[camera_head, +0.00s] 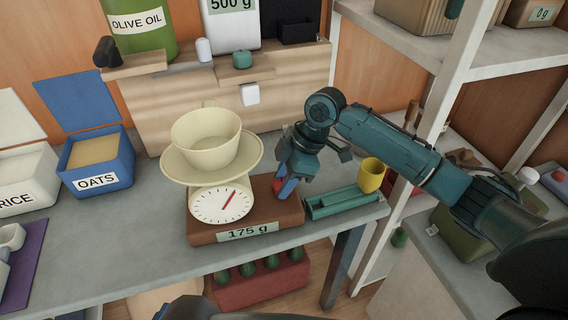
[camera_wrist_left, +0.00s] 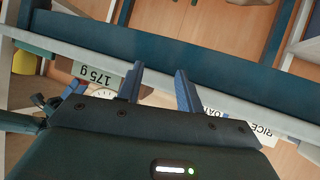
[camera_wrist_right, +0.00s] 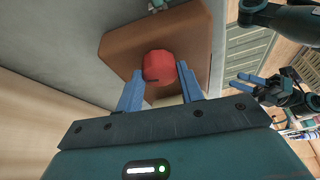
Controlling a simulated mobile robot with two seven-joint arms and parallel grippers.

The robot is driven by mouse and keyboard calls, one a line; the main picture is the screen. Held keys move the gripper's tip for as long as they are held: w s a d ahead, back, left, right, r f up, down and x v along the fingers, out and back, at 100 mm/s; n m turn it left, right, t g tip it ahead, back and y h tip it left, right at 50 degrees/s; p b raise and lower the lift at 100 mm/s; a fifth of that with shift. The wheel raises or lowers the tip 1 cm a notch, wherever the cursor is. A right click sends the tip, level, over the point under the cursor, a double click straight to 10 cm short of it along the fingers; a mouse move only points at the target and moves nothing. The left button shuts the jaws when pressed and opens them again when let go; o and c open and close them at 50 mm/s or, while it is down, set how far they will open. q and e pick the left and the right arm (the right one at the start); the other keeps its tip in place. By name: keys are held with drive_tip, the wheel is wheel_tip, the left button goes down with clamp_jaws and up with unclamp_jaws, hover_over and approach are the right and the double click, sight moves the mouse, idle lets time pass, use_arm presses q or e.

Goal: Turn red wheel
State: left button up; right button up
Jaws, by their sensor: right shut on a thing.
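The red wheel (camera_wrist_right: 158,66) sits on the brown base of the kitchen scale (camera_wrist_right: 125,48), facing the right wrist camera. My right gripper (camera_wrist_right: 160,72) is shut on the wheel, one blue finger on each side. In the head view the right gripper (camera_head: 284,188) reaches down to the base's right end and hides most of the wheel. The scale (camera_head: 206,232) has a white dial with a red needle pointing up and right, and a 175 g label. My left gripper (camera_wrist_left: 158,72) is open and empty in the left wrist view, away from the wheel.
A cream saucer (camera_head: 178,165) with a cream cup (camera_head: 205,145) rests on the scale. Right of it are a green tray (camera_head: 340,204) and a yellow cup (camera_head: 371,175). A blue oats box (camera_head: 98,178) stands left. A white shelf post (camera_head: 445,90) rises behind my right arm.

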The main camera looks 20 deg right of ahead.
drive_tip(key=m+p, duration=0.1)
drive_tip(key=r+m+p, duration=0.1)
drive_tip(key=p, duration=0.1)
drive_tip(key=shift+s+t, duration=0.15)
drive_tip(key=shift+t, duration=0.15)
drive_tip(key=m+t+p, duration=0.1)
drive_tip(key=m+p, duration=0.1)
drive_tip(key=p, duration=0.2)
drive_tip(key=shift+a+m+h+p, duration=0.1)
drive_tip(key=shift+m+h+p, duration=0.25)
drive_tip(key=shift+m+h, duration=0.05)
drive_tip(key=shift+s+f+m+p, duration=0.1)
drive_tip(key=shift+f+m+p, duration=0.1)
drive_tip(key=shift+m+p, duration=0.75)
drive_tip(key=shift+a+f+m+t+h+p, duration=0.1)
drive_tip(key=shift+f+m+t+h+p, duration=0.1)
drive_tip(key=shift+m+t+h+p, duration=0.7)
use_arm(q)
drive_tip(key=shift+g+y, duration=0.8)
drive_tip(key=shift+s+a+r+b, duration=0.1)
drive_tip(key=shift+s+a+r, duration=0.15)
drive_tip(key=shift+a+r, duration=0.35)
drive_tip(key=shift+s+a+r+b, duration=0.1)
drive_tip(key=shift+s+a+r, duration=0.1)
drive_tip(key=shift+a+r, duration=0.4)
drive_tip(key=shift+s+a+r+b, duration=0.1)
drive_tip(key=shift+s+a+r, duration=0.2)
drive_tip(key=shift+r, duration=0.55)
use_arm(e)
drive_tip(key=shift+m, duration=1.65)
